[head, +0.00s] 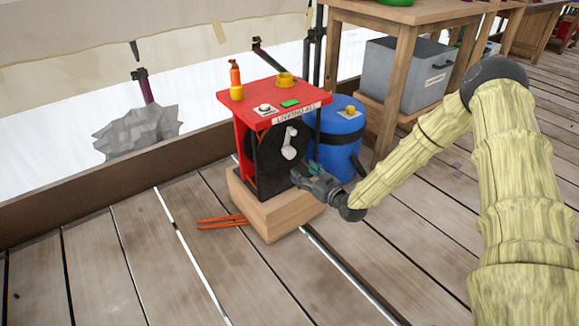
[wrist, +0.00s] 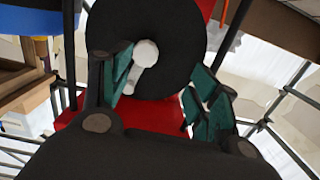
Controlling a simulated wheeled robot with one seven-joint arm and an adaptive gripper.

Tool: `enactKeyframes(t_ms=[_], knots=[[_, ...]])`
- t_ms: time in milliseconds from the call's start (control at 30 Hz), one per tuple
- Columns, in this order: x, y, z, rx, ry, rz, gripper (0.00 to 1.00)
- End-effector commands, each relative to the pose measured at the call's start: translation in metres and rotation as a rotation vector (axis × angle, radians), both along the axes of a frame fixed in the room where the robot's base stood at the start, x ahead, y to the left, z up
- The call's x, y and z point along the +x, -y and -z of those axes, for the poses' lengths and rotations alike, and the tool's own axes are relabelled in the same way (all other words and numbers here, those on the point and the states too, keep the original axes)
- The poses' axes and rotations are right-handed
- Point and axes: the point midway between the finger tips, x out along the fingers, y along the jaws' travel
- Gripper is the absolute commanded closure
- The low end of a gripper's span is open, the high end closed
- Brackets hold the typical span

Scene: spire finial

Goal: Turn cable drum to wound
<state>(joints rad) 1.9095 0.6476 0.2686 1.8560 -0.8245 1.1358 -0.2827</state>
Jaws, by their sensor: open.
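The cable drum (head: 266,153) is a black disc under the red-topped stand (head: 233,98), with a white crank handle (head: 289,143) on its face. In the wrist view the black drum (wrist: 185,35) fills the upper middle, and the white crank (wrist: 145,57) shows close to the left finger. My gripper (head: 313,172) is open and empty in front of the drum, low and right of the crank in the head view. In the wrist view its green-padded fingers (wrist: 165,90) are spread apart, with the crank partly hidden behind the left one.
The stand sits on a wooden block (head: 270,215). A blue barrel (head: 338,140) stands close on its right, beside a wooden table (head: 400,50) and grey bin (head: 405,75). Orange-red tongs-like bars (head: 222,221) lie on the planks at left. The front plank floor is clear.

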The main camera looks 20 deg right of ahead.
Motion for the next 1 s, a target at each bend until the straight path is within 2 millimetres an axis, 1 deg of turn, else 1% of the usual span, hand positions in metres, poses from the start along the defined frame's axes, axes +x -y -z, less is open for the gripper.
enactKeyframes(t_ms=[33,100,200,300,367,467,800,1000], knots=[[0.006,0.006,0.004,-0.002,0.027,0.006,0.39],[0.011,0.012,0.000,-0.006,0.056,0.006,0.39],[0.015,0.016,-0.003,-0.010,0.077,0.008,0.39],[0.020,0.017,-0.005,-0.012,0.085,0.008,0.39],[0.024,0.015,-0.004,-0.012,0.087,0.008,0.39],[0.035,0.011,-0.003,-0.012,0.087,0.007,0.39],[0.086,-0.008,-0.002,-0.011,0.086,0.007,0.39],[0.108,-0.016,-0.003,-0.012,0.084,0.008,0.39]])
